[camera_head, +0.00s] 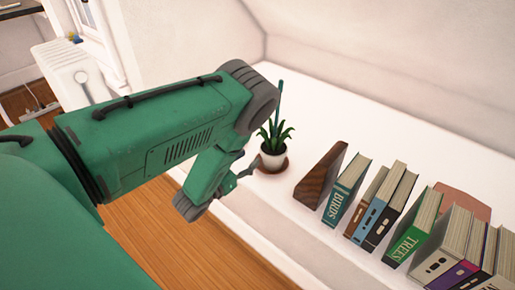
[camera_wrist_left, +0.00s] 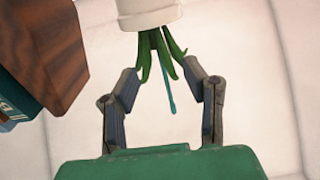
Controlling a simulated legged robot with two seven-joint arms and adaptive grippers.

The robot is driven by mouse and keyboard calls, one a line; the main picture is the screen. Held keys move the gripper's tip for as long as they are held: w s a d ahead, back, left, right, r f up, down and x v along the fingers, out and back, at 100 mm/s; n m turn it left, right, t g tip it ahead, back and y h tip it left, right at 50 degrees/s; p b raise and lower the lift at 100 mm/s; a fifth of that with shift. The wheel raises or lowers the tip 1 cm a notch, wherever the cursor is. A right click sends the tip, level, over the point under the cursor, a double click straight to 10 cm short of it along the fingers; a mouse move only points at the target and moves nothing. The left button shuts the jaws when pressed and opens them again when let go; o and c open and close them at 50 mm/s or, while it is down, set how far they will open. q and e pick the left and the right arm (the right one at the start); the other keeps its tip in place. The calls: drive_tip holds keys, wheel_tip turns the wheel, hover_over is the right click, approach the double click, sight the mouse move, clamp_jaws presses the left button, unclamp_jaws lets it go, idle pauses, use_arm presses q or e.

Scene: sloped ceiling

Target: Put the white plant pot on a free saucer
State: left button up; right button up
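The white plant pot (camera_head: 272,160), with a green leafy plant and a thin teal stick in it, stands upright on a brown saucer (camera_head: 286,168) on the white ledge. In the left wrist view the white pot (camera_wrist_left: 150,13) is at the top edge, upside down, with its leaves pointing down between the finger ends. My left gripper (camera_head: 246,173) is just left of the pot in the head view. In the wrist view its fingers (camera_wrist_left: 160,70) are spread, with nothing clamped between them. I cannot make out a free saucer. My right gripper is not in view.
A wooden bookend (camera_head: 320,177) stands right of the pot, then a row of books (camera_head: 345,190). A flat reddish-brown thing (camera_head: 462,202) lies partly hidden behind books; I cannot tell what it is. The ledge behind the pot is clear up to the sloped wall.

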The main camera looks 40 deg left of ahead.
use_arm(q)
drive_tip(key=s+d+f+n+g+y, duration=0.2)
drive_tip(key=s+d+f+g+y, duration=0.15)
drive_tip(key=s+f+g, duration=0.55)
drive_tip(key=s+d+g+h, duration=0.1)
drive_tip(key=s+d+g, duration=0.2)
drive_tip(key=s, duration=0.6)
drive_tip(key=s+d+r+m+g+h, duration=0.1)
drive_tip(key=s+d+g, duration=0.2)
drive_tip(key=s, duration=0.7)
drive_tip(key=shift+s+d+m+g, duration=0.3)
drive_tip(key=shift+d+g, duration=0.1)
drive_tip(key=shift+g, duration=0.8)
